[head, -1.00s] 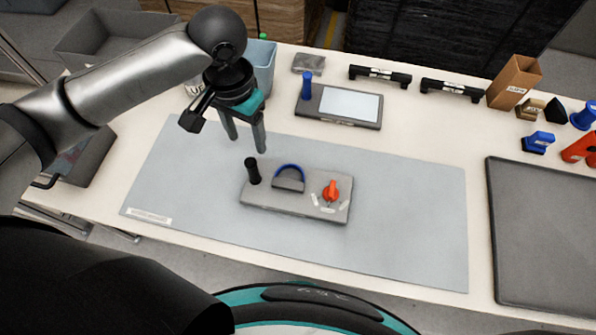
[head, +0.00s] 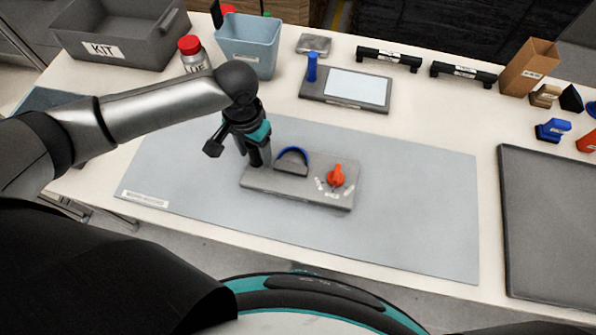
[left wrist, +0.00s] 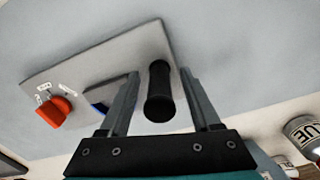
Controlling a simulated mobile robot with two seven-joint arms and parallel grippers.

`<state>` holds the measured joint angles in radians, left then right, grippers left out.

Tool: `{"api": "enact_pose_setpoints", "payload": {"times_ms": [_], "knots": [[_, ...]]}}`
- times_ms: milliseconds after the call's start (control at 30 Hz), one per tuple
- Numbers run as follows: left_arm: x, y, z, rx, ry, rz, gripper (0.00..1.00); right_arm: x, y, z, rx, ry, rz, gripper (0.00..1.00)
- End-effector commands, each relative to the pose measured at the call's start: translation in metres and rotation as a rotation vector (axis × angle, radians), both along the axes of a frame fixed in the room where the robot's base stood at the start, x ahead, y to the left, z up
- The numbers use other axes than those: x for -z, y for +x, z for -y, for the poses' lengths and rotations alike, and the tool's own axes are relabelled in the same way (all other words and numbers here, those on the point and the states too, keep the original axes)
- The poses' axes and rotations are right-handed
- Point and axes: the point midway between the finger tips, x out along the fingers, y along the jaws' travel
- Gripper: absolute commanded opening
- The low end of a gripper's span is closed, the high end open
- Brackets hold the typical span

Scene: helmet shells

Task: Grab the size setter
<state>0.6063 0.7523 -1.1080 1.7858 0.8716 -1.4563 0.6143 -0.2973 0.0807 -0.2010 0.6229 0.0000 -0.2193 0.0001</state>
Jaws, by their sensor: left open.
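My left gripper (head: 256,158) is over the block's left end and hides the handle in the head view. In the left wrist view the left gripper (left wrist: 158,78) is open, with one finger on each side of the handle and gaps visible. My right gripper is not in view.
The mat (head: 410,215) is clear right of the block. Behind it lies a grey board (head: 372,106) with a blue post. A blue bin (head: 247,47), a glue jar (head: 192,55) and a KIT crate (head: 120,40) stand at back left. A dark tray (head: 550,230) lies at right.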

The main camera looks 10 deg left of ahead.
Motion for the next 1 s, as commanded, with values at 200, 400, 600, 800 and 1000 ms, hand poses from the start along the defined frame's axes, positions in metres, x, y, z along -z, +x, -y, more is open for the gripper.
{"api": "enact_pose_setpoints", "payload": {"times_ms": [200,400,600,800,1000], "knots": [[0.0049,-0.0002,0.0,0.001,0.001,0.0,0.64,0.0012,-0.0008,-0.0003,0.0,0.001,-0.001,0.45],[0.0046,-0.0002,0.0,0.001,0.001,0.0,0.51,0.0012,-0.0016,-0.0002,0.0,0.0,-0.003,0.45],[0.0044,-0.0002,-0.0001,0.001,0.001,0.0,0.28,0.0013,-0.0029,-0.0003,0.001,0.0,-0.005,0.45],[0.0044,-0.0002,-0.0002,0.001,0.001,0.0,0.06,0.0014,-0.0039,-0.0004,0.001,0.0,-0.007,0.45],[0.0044,-0.0001,-0.0003,0.0,0.001,0.0,0.0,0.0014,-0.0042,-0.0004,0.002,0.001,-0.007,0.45]]}}
